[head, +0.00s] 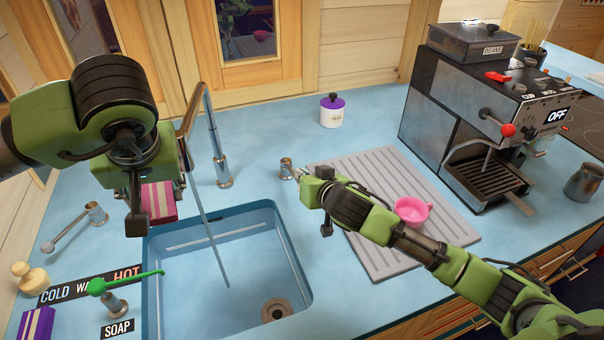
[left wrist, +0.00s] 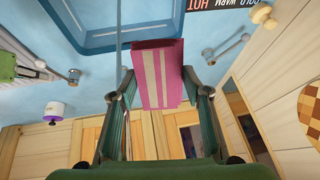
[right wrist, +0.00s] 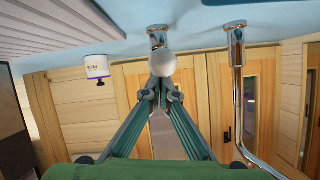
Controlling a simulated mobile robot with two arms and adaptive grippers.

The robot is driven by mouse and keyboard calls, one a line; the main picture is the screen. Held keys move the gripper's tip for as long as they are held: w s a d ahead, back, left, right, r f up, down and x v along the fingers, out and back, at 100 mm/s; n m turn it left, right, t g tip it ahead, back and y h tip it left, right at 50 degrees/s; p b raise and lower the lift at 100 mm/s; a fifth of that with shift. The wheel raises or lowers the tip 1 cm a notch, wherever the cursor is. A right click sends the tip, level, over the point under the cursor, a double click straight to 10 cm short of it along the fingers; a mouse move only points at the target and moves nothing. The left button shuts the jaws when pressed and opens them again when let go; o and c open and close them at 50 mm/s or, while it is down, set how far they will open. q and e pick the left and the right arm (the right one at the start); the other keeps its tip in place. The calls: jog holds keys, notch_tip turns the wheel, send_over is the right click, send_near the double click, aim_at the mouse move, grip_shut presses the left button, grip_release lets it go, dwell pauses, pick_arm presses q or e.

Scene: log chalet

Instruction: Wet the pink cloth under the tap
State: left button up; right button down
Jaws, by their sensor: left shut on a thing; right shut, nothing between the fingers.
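The pink cloth (head: 160,205), folded with pale stripes, is held over the sink's back left corner. My left gripper (head: 160,183) is shut on it; it also shows between the fingers in the left wrist view (left wrist: 158,75). The tap (head: 210,120) has a thin stream (head: 210,235) falling into the blue sink (head: 295,265). The stream passes to the right of the cloth and looks apart from it. My right gripper (right wrist: 161,92) is shut and empty, close behind the white ball (right wrist: 163,64) of a metal lever post (head: 286,168). Whether they touch is unclear.
A grey drainboard (head: 380,265) with a pink bowl (head: 411,210) lies under my right arm. A coffee machine (head: 470,120) stands right. A temperature lever (head: 70,230), a green-topped soap pump (head: 115,300) and a purple block (head: 36,325) are left. A white jar (head: 333,112) stands behind.

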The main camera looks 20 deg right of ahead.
pick_arm(q)
jog(key=shift+w, duration=0.1)
pick_arm(e)
jog(key=shift+a+f, duration=0.1)
jog(key=shift+f, duration=0.15)
